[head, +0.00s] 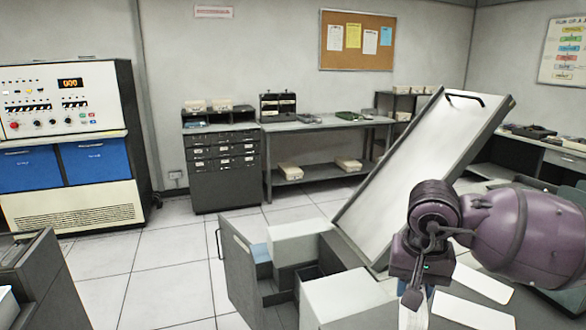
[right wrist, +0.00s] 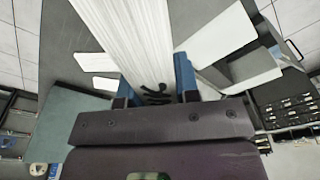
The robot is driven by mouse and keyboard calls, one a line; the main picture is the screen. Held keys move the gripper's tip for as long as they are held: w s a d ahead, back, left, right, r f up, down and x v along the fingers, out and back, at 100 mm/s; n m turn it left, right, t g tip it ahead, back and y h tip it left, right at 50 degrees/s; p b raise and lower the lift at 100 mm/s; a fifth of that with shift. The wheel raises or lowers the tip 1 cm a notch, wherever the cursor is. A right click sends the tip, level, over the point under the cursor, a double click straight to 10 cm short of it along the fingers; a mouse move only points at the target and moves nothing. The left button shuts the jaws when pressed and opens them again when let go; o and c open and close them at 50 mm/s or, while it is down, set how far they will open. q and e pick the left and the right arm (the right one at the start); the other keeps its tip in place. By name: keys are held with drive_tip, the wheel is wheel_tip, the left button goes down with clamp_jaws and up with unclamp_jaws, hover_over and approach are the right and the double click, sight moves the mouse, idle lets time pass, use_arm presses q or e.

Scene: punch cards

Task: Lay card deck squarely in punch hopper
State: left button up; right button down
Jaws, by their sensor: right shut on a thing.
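My right gripper (head: 413,296) points down at the lower right of the head view and is shut on the card deck. The deck is a thick white block with fine edge lines, and a little of it (head: 412,318) shows below the gripper. In the right wrist view, the deck (right wrist: 130,35) stands between the two blue-padded fingers of the gripper (right wrist: 153,88) and reaches away from them. A grey machine with a raised, tilted lid (head: 425,150) is behind the gripper. I cannot tell which part is the punch hopper. My left gripper is not in view.
White flat plates (head: 482,284) lie right of the gripper. A grey open bin (head: 238,275) with white blocks (head: 345,298) is left of it. A control console (head: 70,140) stands at the left and a table (head: 330,123) at the back. The floor between is clear.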

drive_tip(key=f+n, duration=0.1)
drive_tip(key=f, duration=0.1)
drive_tip(key=f+n, duration=0.2)
drive_tip(key=shift+w+n, duration=0.2)
drive_tip(key=shift+n, duration=0.1)
wheel_tip(320, 180, down, 6)
drive_tip(key=s, duration=0.2)
drive_tip(key=shift+s+r, duration=0.15)
drive_tip(key=shift+s, duration=0.05)
